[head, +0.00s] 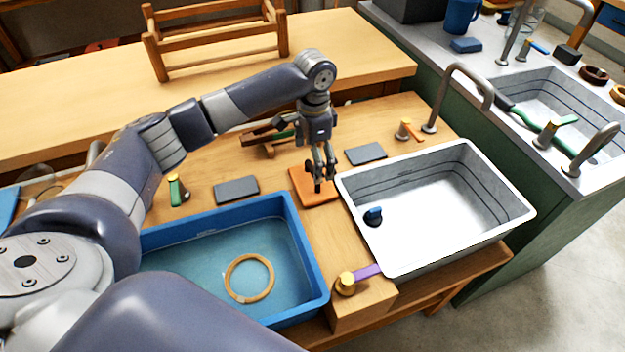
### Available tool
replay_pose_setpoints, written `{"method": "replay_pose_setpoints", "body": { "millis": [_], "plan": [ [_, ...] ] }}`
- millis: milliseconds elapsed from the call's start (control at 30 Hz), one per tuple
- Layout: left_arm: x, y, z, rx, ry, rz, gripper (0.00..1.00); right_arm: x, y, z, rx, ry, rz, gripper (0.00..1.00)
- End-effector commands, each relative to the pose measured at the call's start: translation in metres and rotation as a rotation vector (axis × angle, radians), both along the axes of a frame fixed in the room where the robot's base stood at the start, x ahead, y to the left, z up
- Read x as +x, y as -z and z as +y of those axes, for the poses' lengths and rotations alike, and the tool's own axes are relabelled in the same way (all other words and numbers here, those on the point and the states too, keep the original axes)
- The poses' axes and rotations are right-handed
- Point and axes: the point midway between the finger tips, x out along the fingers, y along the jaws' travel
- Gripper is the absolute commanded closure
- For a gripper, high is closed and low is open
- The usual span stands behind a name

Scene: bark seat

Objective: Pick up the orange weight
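A flat orange slab (312,194), which I take to be the orange weight, lies on the wooden worktop between the blue basin and the white sink. My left gripper (323,178) points down over the slab, with its fingers apart and nothing seen between them. The fingers cover part of the slab's right side. Whether the fingertips touch it cannot be told from this view. My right gripper is not in view.
A blue basin (307,243) holding a wooden ring (249,278) stands at left. A white sink (440,263) with a small dark-blue object (373,216) stands at right. Grey slabs (237,189) (366,153) lie near the orange one. A tap (460,78) rises behind the sink.

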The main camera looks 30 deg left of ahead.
Motion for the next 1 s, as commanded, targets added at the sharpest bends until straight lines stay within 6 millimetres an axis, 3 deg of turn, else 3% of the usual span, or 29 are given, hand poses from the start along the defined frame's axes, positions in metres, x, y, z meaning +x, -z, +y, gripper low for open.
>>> {"method": "replay_pose_setpoints", "body": {
  "millis": [100, 233, 533, 833, 1000],
  "plan": [
    [-0.004, 0.02, 0.003, 0.002, 0.0, 0.004, 0.02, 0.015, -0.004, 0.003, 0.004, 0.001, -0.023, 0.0],
    [-0.004, 0.036, 0.003, 0.003, 0.001, 0.003, 0.02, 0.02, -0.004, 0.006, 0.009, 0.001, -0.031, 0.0],
    [-0.003, 0.042, 0.002, 0.001, 0.001, 0.0, 0.02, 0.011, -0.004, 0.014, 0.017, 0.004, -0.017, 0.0],
    [-0.003, 0.042, 0.002, 0.001, 0.001, 0.001, 0.67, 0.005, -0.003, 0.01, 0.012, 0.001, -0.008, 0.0],
    [-0.003, 0.041, 0.002, 0.001, 0.001, -0.001, 0.71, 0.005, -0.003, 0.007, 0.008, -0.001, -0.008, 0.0]
  ]
}}
